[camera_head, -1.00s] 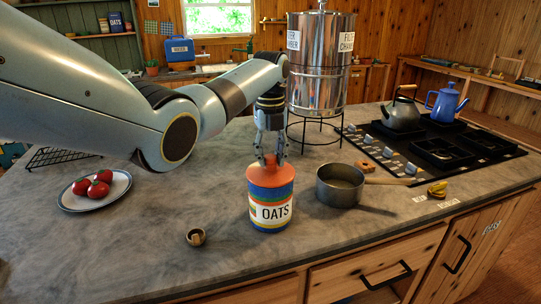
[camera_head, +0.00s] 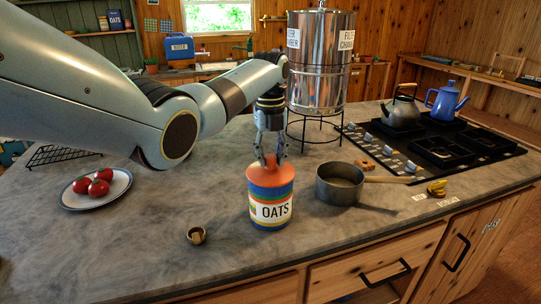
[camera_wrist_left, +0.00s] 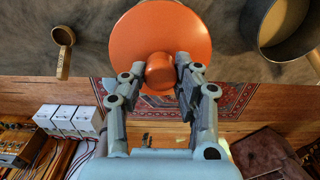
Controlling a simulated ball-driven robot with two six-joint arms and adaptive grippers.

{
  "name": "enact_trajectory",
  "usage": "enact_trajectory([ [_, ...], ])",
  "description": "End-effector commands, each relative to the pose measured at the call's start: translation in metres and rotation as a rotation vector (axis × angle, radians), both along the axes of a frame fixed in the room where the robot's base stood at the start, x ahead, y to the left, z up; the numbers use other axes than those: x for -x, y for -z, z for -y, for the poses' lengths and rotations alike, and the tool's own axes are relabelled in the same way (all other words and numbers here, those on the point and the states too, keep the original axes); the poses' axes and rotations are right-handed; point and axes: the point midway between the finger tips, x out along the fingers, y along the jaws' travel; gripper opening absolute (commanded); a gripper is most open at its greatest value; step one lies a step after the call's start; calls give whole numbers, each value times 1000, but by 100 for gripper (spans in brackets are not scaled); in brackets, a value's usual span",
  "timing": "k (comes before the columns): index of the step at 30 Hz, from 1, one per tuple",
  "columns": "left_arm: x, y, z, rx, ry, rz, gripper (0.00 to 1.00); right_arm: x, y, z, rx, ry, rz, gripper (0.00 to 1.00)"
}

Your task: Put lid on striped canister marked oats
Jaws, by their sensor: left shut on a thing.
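The striped canister marked OATS (camera_head: 270,208) stands upright on the grey counter, with blue, green and yellow bands. The orange lid (camera_head: 258,178) sits over its top and looks level, covering the mouth. In the left wrist view the lid is a round orange disc (camera_wrist_left: 190,35) with a knob (camera_wrist_left: 160,70) in its middle. My left gripper (camera_head: 270,162) points down above the canister, shut on the lid's knob. Its two fingers also show in the left wrist view (camera_wrist_left: 160,82), one on each side of the knob. My right gripper is not in view.
A grey saucepan (camera_head: 338,186) stands close right of the canister. A plate (camera_head: 70,200) of tomatoes is farther left. A steel water filter (camera_head: 318,85) on a black stand rises behind.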

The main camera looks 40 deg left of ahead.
Motion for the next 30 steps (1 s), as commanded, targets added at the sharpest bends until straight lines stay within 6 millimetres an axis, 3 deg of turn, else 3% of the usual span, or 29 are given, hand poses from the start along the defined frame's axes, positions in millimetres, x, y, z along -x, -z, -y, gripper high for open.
enact_trajectory([
  [6,0,1,0,0,0,0,0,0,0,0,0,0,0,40],
  [7,0,1,0,0,0,0,32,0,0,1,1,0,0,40],
  [12,0,1,0,0,0,0,55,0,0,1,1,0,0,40],
  [18,0,1,0,0,0,0,57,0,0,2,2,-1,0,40],
  [25,0,1,0,0,0,0,84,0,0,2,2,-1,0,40],
  [30,0,1,0,0,0,0,84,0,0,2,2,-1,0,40],
])
